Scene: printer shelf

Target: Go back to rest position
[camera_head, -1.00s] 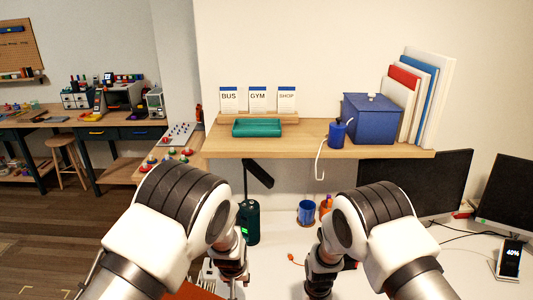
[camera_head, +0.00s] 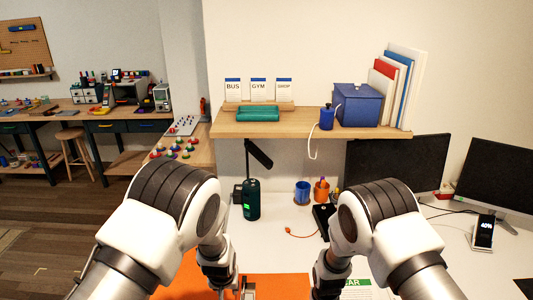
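Both my arms reach forward over the white desk (camera_head: 275,235), with wrists turned downward. The tip of my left gripper (camera_head: 248,289) shows at the bottom edge, over the orange mat (camera_head: 190,278). Its fingers are mostly cut off, so I cannot tell whether it is open or shut. My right wrist is at the bottom centre, and its gripper is out of sight below the frame.
The wooden shelf (camera_head: 300,125) holds cards, a teal tray (camera_head: 258,115), a blue box (camera_head: 358,104) and binders. A phone (camera_head: 484,231) stands at right.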

